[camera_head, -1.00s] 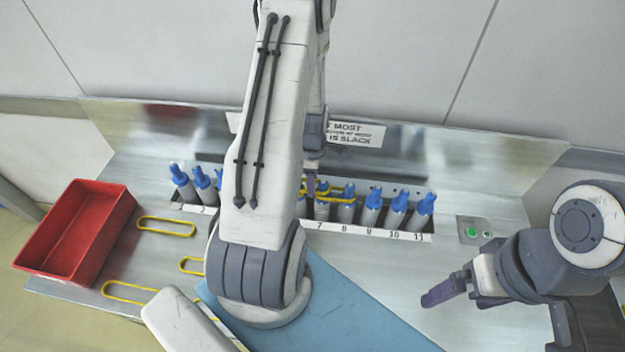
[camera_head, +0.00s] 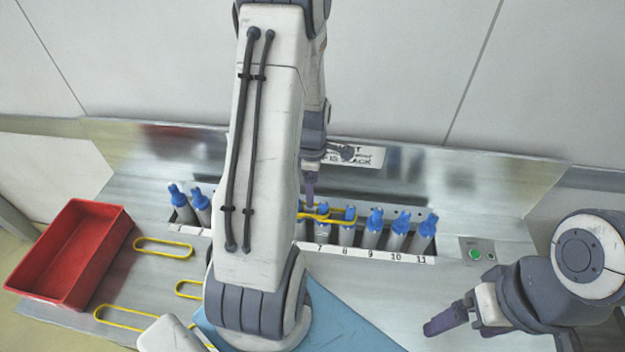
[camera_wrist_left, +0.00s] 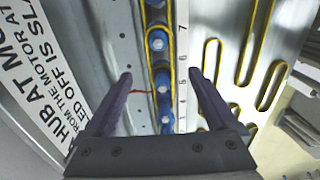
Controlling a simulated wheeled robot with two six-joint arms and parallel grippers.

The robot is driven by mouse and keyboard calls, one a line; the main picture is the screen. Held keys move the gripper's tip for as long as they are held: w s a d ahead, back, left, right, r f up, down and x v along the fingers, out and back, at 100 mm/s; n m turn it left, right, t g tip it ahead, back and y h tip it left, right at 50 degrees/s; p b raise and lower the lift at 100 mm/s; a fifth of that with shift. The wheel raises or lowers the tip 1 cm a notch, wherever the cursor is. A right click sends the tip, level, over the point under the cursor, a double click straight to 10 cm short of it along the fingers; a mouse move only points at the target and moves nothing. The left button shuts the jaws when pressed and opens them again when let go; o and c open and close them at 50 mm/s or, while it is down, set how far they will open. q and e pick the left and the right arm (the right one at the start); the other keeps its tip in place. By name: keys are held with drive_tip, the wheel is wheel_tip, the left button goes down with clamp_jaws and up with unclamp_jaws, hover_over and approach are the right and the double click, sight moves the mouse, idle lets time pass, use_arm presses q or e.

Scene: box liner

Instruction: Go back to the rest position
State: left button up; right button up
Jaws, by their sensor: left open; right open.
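My left gripper (camera_wrist_left: 160,85) is open in the left wrist view, its two purple fingers apart above the row of blue-capped bottles (camera_wrist_left: 163,88). A yellow loop (camera_wrist_left: 150,50) lies around some of these bottles, and nothing shows between the fingertips at their own height. In the head view my left arm hides the middle of the row; part of the left gripper (camera_head: 309,190) shows above it. My right gripper (camera_head: 447,320) is open and empty over the bench at the lower right, apart from other things.
A red tray (camera_head: 75,245) stands at the left. Yellow loops (camera_head: 163,247) lie loose on the metal bench. A blue mat (camera_head: 345,310) lies at the front. A panel with a green button (camera_head: 475,254) is right of the row. A printed sign (camera_head: 360,155) is on the backboard.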

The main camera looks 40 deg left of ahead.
use_arm(q)
wheel_tip(320, 180, up, 4)
drive_tip(key=shift+f, duration=0.1)
idle(0.4)
wheel_tip(320, 180, down, 8)
drive_tip(key=p, duration=0.3)
idle(0.5)
